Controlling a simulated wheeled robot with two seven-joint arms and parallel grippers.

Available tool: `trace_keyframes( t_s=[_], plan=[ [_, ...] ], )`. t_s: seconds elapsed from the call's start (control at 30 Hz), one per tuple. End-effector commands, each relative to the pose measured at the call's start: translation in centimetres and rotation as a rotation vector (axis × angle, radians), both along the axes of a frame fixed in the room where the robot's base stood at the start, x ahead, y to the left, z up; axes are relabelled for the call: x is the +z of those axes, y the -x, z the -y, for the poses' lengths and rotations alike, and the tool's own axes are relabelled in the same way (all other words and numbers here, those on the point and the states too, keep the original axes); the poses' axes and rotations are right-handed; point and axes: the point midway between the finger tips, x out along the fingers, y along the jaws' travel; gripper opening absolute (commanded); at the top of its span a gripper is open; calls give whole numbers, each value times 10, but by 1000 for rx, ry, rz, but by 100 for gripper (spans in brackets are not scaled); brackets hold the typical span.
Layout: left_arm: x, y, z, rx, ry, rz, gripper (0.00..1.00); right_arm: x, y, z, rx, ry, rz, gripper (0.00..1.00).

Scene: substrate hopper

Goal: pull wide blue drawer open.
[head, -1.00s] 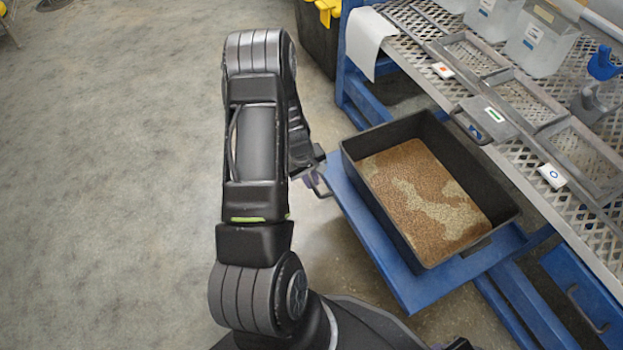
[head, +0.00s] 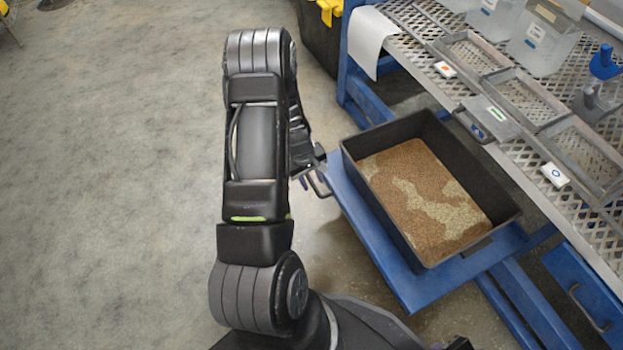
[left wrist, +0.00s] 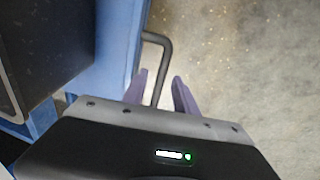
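The wide blue drawer (head: 408,285) sticks out from under the bench, with a black bin of brown and pale granules (head: 425,190) on it. Its dark bar handle (head: 321,186) is on its left-hand front edge. In the left wrist view, the handle (left wrist: 166,55) stands out from the blue front and runs down between the two purple fingers of my left gripper (left wrist: 160,88). The fingers are apart, with a visible gap on each side of the bar. In the head view, my arm partly hides this gripper (head: 310,180). My right gripper does not show.
A perforated metal bench (head: 535,165) with metal trays and clear containers (head: 540,40) is at the right. A smaller blue drawer (head: 585,285) is below it. A black crate with a yellow clip (head: 320,35) stands at the back. The floor (head: 110,180) to the left is clear.

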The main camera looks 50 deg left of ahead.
Motion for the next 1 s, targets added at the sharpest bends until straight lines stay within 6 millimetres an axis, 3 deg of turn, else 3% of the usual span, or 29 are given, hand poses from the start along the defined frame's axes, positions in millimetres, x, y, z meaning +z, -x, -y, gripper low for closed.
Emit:
trace_keyframes(
  t_s=[0.17,0.53,1.0],
  plan=[
    [16,2,-1,0,-2,2,34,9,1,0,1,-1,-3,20],
    [71,12,-4,0,-1,1,34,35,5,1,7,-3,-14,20],
    [76,14,-4,0,0,0,34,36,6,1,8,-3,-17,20]
  ],
)
